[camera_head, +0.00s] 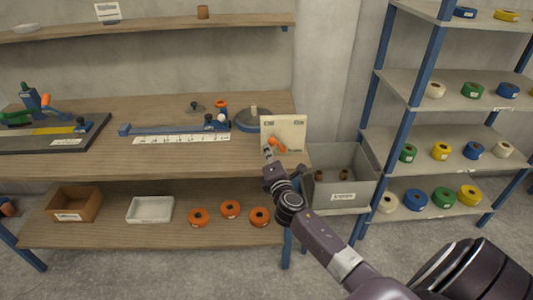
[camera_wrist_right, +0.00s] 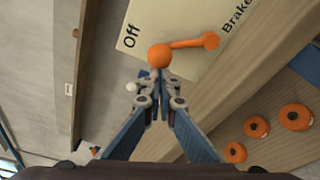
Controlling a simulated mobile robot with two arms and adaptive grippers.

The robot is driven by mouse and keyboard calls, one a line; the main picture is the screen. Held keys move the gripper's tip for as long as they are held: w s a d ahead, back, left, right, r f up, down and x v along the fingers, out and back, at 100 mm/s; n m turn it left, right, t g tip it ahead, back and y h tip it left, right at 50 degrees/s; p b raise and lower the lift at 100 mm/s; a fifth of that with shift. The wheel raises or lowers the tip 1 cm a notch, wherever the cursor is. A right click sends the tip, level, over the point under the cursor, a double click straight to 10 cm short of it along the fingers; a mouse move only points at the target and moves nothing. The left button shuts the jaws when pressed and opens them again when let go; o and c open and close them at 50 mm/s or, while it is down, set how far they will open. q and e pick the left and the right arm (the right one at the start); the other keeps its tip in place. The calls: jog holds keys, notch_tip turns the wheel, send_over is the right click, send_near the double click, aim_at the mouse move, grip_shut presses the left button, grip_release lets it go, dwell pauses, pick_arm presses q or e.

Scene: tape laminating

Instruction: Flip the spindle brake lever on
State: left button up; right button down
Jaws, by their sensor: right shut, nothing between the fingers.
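The spindle brake lever (camera_head: 276,143) is orange and mounted on a cream panel (camera_head: 290,126) at the right end of the workbench. In the right wrist view the lever's ball end (camera_wrist_right: 159,56) points toward the "Off" label, and its other end (camera_wrist_right: 210,41) lies toward the "Brake" label on the panel (camera_wrist_right: 180,20). My right gripper (camera_head: 267,154) is shut and empty, just in front of the panel. In the right wrist view its fingertips (camera_wrist_right: 160,76) are right by the ball; I cannot tell whether they touch it. My left gripper is not in view.
A round grey spindle base (camera_head: 253,120) stands just left of the panel. A blue bar with a ruler (camera_head: 180,139) lies farther left. A grey bin (camera_head: 345,164) stands right of the bench, before a shelf rack (camera_head: 420,138) of tape rolls. Orange rolls (camera_head: 230,209) lie on the lower shelf.

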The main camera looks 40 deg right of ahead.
jog(key=shift+s+d+r+m, duration=0.1)
jog(key=shift+d+r+m, duration=0.1)
jog(key=shift+m, duration=0.1)
jog(key=shift+s+d+r+m+t+b, duration=0.15)
jog(key=shift+s+d+r+m+b, duration=0.2)
jog(key=shift+m+b, duration=0.3)
jog(key=shift+s+d+r+m+t+b, duration=0.15)
jog(key=shift+d+m+b, duration=0.25)
jog(key=shift+m+b, duration=0.2)
jog(key=s+d+m+t+h+b, duration=0.1)
jog(key=s+d+m+b, duration=0.2)
jog(key=m, duration=0.7)
jog(key=shift+s+d+r+m+h+b, duration=0.2)
jog(key=shift+d+r+m+h+b, duration=0.2)
jog(key=shift+d+b, duration=0.7)
jog(key=shift+d+p, duration=0.25)
jog(key=shift+p, duration=0.05)
